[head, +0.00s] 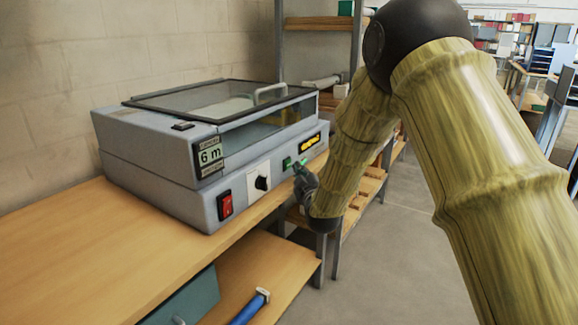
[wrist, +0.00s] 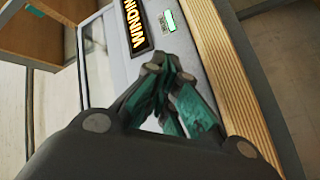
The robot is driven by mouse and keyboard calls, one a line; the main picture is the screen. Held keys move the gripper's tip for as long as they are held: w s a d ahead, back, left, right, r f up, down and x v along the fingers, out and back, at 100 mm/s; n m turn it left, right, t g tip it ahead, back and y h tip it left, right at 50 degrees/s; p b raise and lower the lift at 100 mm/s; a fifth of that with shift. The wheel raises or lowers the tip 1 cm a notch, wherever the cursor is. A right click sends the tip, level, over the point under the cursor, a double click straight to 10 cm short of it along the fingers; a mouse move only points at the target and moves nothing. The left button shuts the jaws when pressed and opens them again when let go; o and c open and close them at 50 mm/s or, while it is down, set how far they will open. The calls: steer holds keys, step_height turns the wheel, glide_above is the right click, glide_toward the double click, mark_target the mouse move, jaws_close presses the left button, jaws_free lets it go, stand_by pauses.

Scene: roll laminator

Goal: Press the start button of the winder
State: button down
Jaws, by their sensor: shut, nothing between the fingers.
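The winder (head: 190,150) is a grey box machine with a clear lid on the wooden bench. Its front has a red rocker switch (head: 225,206), a black knob (head: 262,183), a small green button (head: 287,163) and a lit yellow display (head: 310,142). In the wrist view the display (wrist: 135,25) reads "WINDIN…", with a small green-and-white panel (wrist: 168,20) beside it. My gripper (head: 300,167) is shut and empty, its fingertips close to the front by the green button. In the wrist view its teal-padded fingers (wrist: 165,68) hide part of the front; contact cannot be told.
The bench top (head: 60,250) is clear at the left, and its wooden edge (wrist: 220,70) runs close beside my fingers in the wrist view. A blue roll (head: 250,308) and a teal box (head: 185,300) are below. Shelving (head: 320,22) stands behind; open floor (head: 400,240) lies right.

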steer(key=s+d, duration=0.1)
steer(key=d, duration=0.2)
steer(key=s+d, duration=0.1)
steer(key=shift+s+d, duration=0.15)
steer(key=shift+s, duration=0.15)
stand_by(0.5)
stand_by(0.4)
steer(key=s+d+f+m+g+h+p, duration=0.25)
steer(key=s+d+f+g, duration=0.2)
steer(key=s+f, duration=0.85)
steer(key=s+d+f+m+g+h+p, duration=0.1)
steer(key=s+d+f+m+g+p, duration=0.3)
steer(key=s+f, duration=0.95)
steer(key=s+d+f+m+g+p, duration=0.1)
steer(key=s+d+f+m+g, duration=0.1)
steer(key=s, duration=0.9)
steer(key=s+d+f+m+g+p, duration=0.1)
steer(key=s+d+f+m+g, duration=0.1)
steer(key=s+f, duration=0.4)
steer(key=s+d+f+m+g+p, duration=0.1)
steer(key=s+g, duration=0.5)
steer(key=s, duration=1.1)
step_height(320, 180, down, 3)
steer(key=shift+d+r+m+h, duration=0.1)
steer(key=shift+d+m+h, duration=0.4)
steer(key=shift+d, duration=0.75)
